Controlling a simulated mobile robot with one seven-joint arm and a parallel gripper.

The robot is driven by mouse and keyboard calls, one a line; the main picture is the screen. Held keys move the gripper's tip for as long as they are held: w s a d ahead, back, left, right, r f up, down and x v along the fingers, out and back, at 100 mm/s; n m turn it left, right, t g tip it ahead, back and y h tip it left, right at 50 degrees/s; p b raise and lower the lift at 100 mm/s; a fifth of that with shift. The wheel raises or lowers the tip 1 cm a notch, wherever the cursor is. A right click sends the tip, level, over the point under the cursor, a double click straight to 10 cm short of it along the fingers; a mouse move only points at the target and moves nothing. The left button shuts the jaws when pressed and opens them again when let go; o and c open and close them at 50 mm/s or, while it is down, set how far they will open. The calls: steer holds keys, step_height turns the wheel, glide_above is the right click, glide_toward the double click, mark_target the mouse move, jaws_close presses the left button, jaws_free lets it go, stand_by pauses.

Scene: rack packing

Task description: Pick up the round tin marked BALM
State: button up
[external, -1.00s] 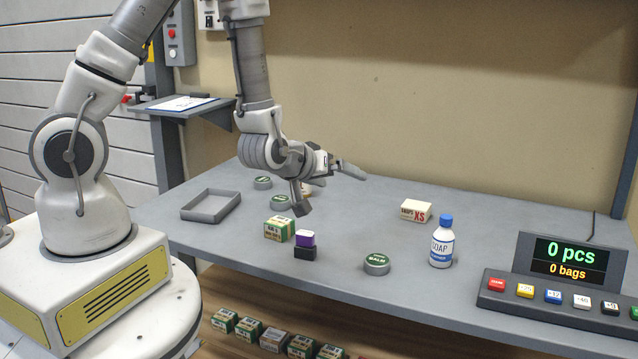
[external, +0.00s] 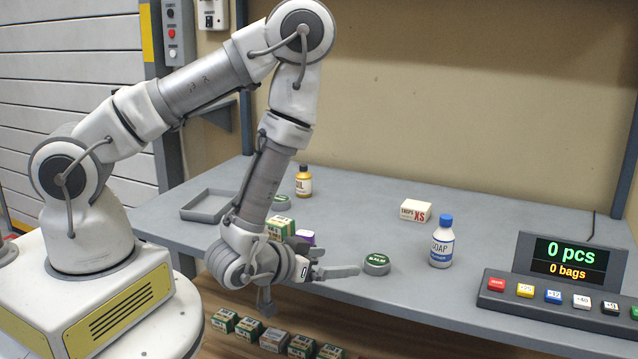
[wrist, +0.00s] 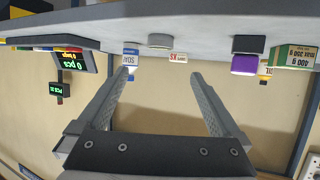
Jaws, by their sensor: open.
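A low round grey tin with a green lid marked BALM (external: 376,264) stands flat near the front edge of the table, left of the soap bottle. In the wrist view, whose picture is upside down, a grey tin (wrist: 160,41) shows at the top, between the directions of the two fingers and beyond their tips. My gripper (external: 312,287) is open and empty, low at the table's front edge, to the left of the tin and apart from it. Its spread fingers (wrist: 160,78) also show in the wrist view. Another green-lidded tin (external: 281,203) stands farther back, partly hidden by my arm.
A soap bottle (external: 442,243) stands right of the tin, with an XS box (external: 415,211) behind. An oil bottle (external: 304,182), grey tray (external: 205,206) and counter display (external: 566,258) are farther off.

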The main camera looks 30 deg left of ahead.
mark_target(378, 259)
steer(key=b+x, duration=0.3)
steer(key=x, duration=0.1)
steer(key=shift+w+f+b, duration=0.1)
steer(key=shift+f+b, duration=0.15)
steer(key=shift+b, duration=0.1)
steer(key=b+x, duration=0.2)
steer(key=b, duration=0.5)
steer(key=shift+w+d+f, duration=0.1)
steer(key=shift+w, duration=0.05)
steer(key=shift+w+b, duration=0.1)
steer(key=shift+b, duration=0.6)
steer(key=b+x, duration=0.2)
steer(key=b, duration=0.1)
steer(key=shift+b, duration=0.35)
steer(key=shift+w+d+b, duration=0.15)
steer(key=shift+w+b, duration=0.15)
steer(key=shift+b, duration=0.45)
steer(key=shift+b+x, duration=0.45)
steer(key=shift+x, duration=2.55)
steer(key=c, duration=1.4)
steer(key=shift+c, duration=0.3)
